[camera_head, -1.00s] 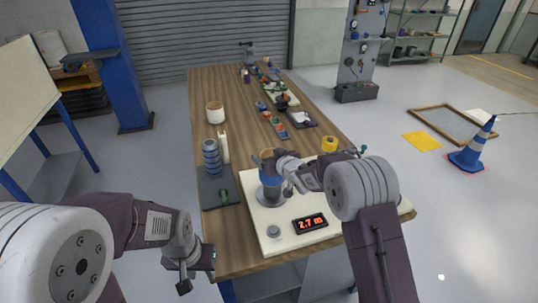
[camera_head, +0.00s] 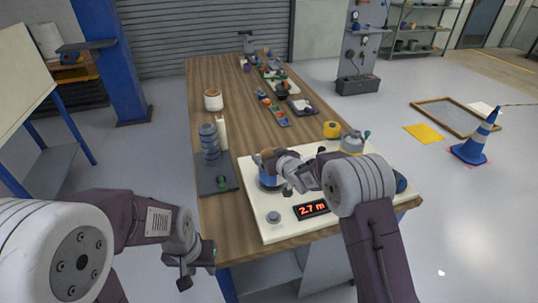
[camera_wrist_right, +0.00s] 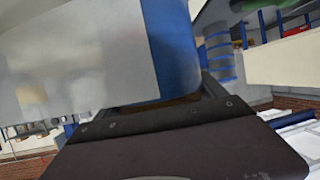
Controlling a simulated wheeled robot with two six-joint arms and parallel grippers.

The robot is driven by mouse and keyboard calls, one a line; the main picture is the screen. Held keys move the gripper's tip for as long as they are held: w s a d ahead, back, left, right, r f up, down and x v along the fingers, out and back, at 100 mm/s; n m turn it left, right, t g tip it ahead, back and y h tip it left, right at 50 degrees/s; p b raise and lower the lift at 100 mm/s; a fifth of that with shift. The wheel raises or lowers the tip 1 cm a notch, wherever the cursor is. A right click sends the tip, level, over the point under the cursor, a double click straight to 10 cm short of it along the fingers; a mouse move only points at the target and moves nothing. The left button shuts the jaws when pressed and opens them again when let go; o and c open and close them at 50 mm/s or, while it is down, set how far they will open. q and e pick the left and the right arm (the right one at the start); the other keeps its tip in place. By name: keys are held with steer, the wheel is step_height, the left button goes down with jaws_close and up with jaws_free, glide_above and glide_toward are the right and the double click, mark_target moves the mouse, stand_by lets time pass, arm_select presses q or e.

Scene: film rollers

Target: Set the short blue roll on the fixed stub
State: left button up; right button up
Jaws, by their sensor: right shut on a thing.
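The short blue roll (camera_head: 268,183), with a tan top, is upright at the left part of the white board (camera_head: 258,222). My right gripper (camera_head: 272,163) is shut on its upper part. A grey round base shows just under the roll. I cannot tell whether the roll rests on the fixed stub, which is mostly hidden by the roll and gripper. In the right wrist view a large grey and blue surface (camera_wrist_right: 172,45) fills the upper left, above a dark finger. My left gripper (camera_head: 196,268) hangs empty off the table's near left; its jaw opening is unclear.
A dark tray (camera_head: 215,185) with a stacked blue-grey roll (camera_head: 209,140) stands left. A yellow roll (camera_head: 332,130) is behind the board.

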steer(key=o, duration=1.6)
steer(key=shift+c, duration=0.2)
steer(key=shift+s, duration=0.1)
steer(key=v, duration=0.9)
